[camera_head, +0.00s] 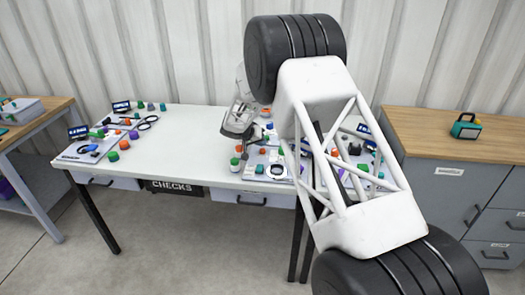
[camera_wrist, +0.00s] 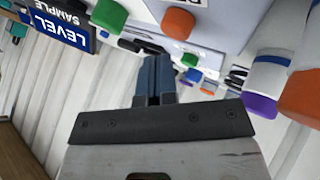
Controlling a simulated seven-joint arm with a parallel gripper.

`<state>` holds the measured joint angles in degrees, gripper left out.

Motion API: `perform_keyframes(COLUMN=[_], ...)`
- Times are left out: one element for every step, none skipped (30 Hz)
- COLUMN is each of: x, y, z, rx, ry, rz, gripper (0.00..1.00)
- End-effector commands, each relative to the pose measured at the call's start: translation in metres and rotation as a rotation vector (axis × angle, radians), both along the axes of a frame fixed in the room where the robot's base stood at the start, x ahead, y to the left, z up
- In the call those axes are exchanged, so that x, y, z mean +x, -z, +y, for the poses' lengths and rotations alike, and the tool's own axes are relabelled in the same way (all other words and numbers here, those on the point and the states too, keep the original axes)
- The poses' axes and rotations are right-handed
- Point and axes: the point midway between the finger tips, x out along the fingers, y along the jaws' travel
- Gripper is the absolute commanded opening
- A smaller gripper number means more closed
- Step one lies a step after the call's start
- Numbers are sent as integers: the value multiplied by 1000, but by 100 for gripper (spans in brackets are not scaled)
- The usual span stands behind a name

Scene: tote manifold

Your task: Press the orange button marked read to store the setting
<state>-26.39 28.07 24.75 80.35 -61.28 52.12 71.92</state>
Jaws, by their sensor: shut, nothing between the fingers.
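My gripper (camera_wrist: 154,80) is shut and empty in the wrist view, with its dark blue fingertips together. An orange button-like knob (camera_wrist: 178,22) on a pale panel (camera_wrist: 215,20) lies just beyond the fingertips, slightly to their right; I see no contact. I cannot read any "read" mark on it. In the head view my gripper (camera_head: 238,122) hangs over the middle of the white table (camera_head: 185,140), with its tips unclear. Orange parts also show there near the middle panel, and my arm hides part of that panel.
In the wrist view a green knob (camera_wrist: 108,15) and a blue sign reading LEVEL (camera_wrist: 60,30) stand at left. White cylinders with purple and orange ends (camera_wrist: 268,72) crowd the right.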

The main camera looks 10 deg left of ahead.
Motion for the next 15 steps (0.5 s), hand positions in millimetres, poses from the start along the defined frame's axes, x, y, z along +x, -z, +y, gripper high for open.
perform_keyframes(x=[0,0,0,0,0,0,0,0,0,0,0,0,0,0,0], y=[0,0,1,1,2,3,3,4,5,6,6,7,7,8,8], z=[0,0,0,0,0,0,0,0,0,0,0,0,0,0,0], rx=[0,0,0,0,0,0,0,0,0,0,0,0,0,0,0], ry=[0,0,0,0,0,0,0,0,0,0,0,1,1,1,1], rz=[0,0,0,0,0,0,0,0,0,0,0,-1,-1,-1,-1], gripper=[0,0,0,0,0,0,0,0,0,0,0,0,0,0,0])
